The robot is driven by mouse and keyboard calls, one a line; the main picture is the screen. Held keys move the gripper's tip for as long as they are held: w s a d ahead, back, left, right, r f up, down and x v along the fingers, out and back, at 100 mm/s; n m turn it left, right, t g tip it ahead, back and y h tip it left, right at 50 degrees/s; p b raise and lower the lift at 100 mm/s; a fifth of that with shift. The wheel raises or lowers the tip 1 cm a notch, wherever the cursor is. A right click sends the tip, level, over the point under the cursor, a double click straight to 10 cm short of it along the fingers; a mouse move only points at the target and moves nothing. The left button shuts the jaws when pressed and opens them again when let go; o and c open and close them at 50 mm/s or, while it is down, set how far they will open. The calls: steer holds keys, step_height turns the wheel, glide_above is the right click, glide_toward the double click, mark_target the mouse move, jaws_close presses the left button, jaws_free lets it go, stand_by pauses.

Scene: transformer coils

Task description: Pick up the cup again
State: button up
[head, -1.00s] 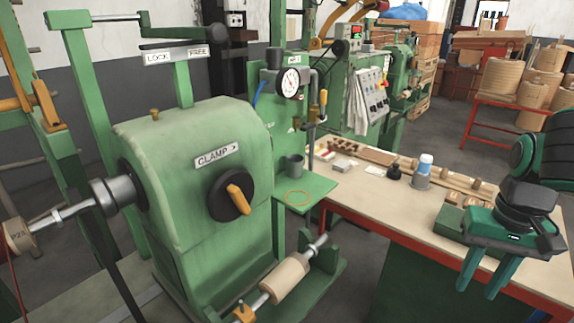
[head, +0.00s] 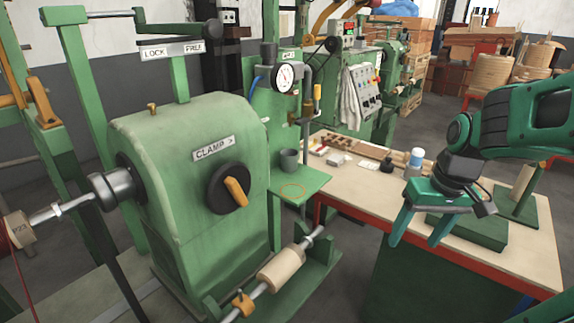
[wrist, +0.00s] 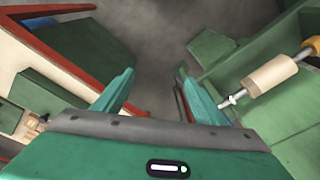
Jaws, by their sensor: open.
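A dark grey cup (head: 289,160) stands upright on the small green shelf (head: 312,183) under the dial gauge, behind an orange ring outline marked on that shelf. My gripper (head: 418,240) is in front of the workbench in the head view, right of the shelf and apart from the cup. Its two green fingers point down, spread apart, with nothing between them. In the wrist view the open fingers (wrist: 155,95) show over the floor. The cup is not visible in the wrist view.
The green clamp machine (head: 190,180) stands left of the shelf. A wooden roller (head: 281,270) on a shaft lies low in front. The workbench (head: 350,195) with a red frame holds a white-and-blue bottle (head: 415,160) and small parts.

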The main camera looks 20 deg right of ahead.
steer(key=w+a+n+t+y, duration=0.2)
steer(key=w+a+n, duration=0.1)
steer(key=w, duration=0.7)
steer(key=w+a+n+t+y, duration=0.1)
steer(key=w+a+n+t, duration=0.15)
steer(key=w, duration=0.75)
steer(key=n+t+y, duration=0.4)
steer(key=n, duration=0.1)
glide_toward(296, 161)
steer(key=shift+x, duration=1.05)
steer(key=x, duration=0.5)
steer(key=shift+a, duration=0.15)
steer(key=shift+w+r+x, duration=0.15)
steer(key=shift+r+x, duration=0.05)
steer(key=shift+x, duration=1.2)
steer(key=shift+w+r+x, duration=0.1)
steer(key=shift+r+x, duration=0.1)
steer(key=shift+x, duration=1.15)
steer(key=c, duration=1.3)
steer(key=shift+o, duration=0.2)
steer(key=shift+r, duration=0.1)
